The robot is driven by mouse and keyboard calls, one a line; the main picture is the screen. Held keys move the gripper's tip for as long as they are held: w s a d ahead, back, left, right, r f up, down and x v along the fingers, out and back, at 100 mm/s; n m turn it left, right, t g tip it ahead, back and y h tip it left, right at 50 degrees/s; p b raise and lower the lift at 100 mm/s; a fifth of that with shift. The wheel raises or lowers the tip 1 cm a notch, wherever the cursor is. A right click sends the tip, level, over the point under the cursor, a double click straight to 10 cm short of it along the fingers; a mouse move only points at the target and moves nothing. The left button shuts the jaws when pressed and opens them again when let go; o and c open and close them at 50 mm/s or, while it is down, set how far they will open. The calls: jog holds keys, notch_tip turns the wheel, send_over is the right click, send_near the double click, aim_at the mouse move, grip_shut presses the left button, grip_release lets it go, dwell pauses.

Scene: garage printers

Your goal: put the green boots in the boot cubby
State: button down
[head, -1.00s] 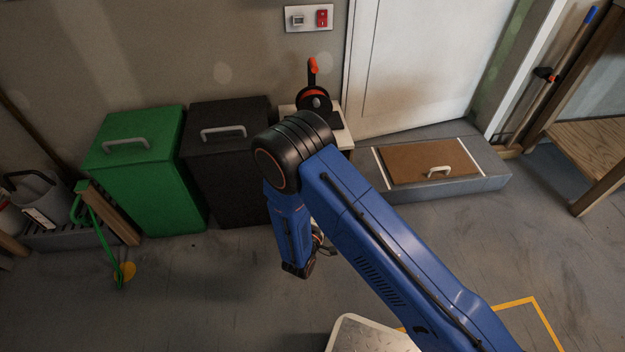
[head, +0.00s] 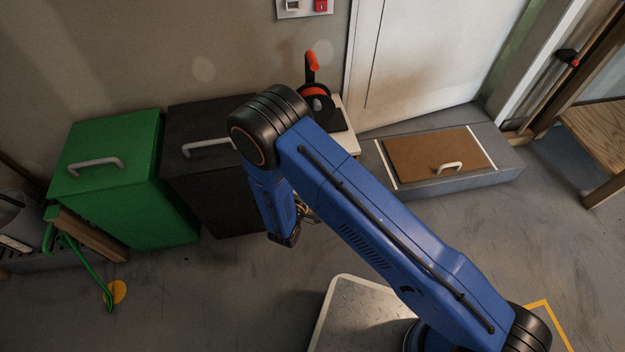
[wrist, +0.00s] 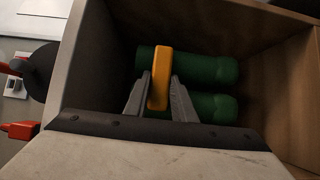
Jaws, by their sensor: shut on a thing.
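In the wrist view two green boots (wrist: 205,68) lie side by side as dark green tubes, with a yellow-orange strap (wrist: 159,72) or handle at their near side. My gripper (wrist: 160,98) is shut on this strap. The boots show within a dark, brown-walled box, apparently the boot cubby (wrist: 275,32), with a pale panel and dark edge strip along the bottom of the view. I cannot tell if the boots rest on its floor. In the head view my gripper (head: 309,213) is mostly hidden behind my blue arm, and the boots do not show.
A green bin (head: 115,195) and a black bin (head: 215,200) stand left of my arm. A white stand (head: 347,136) bears an orange-handled tool (head: 314,90). A grey step with a brown lid (head: 430,152) lies by the door.

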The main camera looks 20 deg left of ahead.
notch_tip(320, 180, down, 9)
jog(key=shift+f, duration=0.15)
dwell(0.6)
jog(key=c, duration=1.5)
grip_release()
jog(key=shift+s, duration=0.1)
jog(key=s, duration=1.2)
jog(key=shift+a, duration=0.35)
